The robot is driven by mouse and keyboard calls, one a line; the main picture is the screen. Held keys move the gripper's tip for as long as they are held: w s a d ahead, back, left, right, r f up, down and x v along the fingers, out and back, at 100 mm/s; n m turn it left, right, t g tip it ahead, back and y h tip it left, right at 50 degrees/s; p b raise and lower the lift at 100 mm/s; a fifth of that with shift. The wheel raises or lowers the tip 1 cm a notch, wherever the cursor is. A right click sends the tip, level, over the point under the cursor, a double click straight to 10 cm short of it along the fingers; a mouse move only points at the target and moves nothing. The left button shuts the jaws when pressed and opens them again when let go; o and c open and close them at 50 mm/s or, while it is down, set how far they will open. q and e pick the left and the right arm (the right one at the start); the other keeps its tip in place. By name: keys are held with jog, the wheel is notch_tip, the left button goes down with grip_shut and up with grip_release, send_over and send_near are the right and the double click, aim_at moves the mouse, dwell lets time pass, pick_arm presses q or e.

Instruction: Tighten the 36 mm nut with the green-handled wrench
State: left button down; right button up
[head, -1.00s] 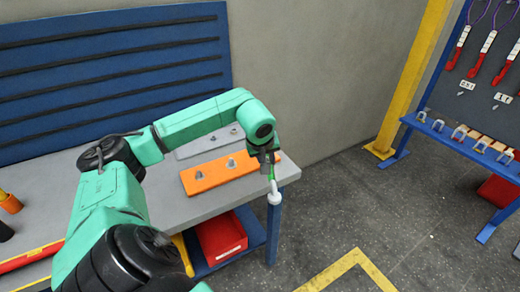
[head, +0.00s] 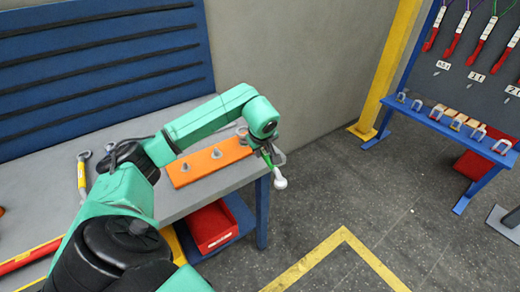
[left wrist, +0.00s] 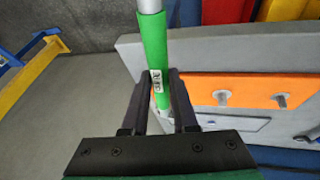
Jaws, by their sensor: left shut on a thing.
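My left gripper (head: 265,153) is shut on the green-handled wrench (head: 271,164), which points down past the right corner of the bench. In the left wrist view the green handle (left wrist: 153,45) stands between the fingers (left wrist: 161,88), with a small label on it. An orange plate (head: 190,170) lies on the bench, left of the gripper. It carries bolts with nuts, such as this one (head: 215,153); it also shows in the left wrist view (left wrist: 252,88). I cannot tell which nut is 36 mm. My right gripper is out of view.
The grey bench (head: 180,207) has a yellow-handled wrench (head: 82,174) on its left. A red bin (head: 212,226) sits on the shelf below. A blue rack (head: 425,115) with hanging red-handled tools stands right. Dark floor between is clear.

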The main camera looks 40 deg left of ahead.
pick_arm(q)
jog(key=shift+f, duration=0.1)
dwell(0.3)
notch_tip(320, 180, down, 4)
jog(key=b, duration=0.3)
dwell(0.8)
dwell(0.5)
jog(key=shift+s+a+m+b, duration=0.25)
jog(key=shift+s+m+b, duration=0.15)
jog(key=shift+s+b, duration=0.05)
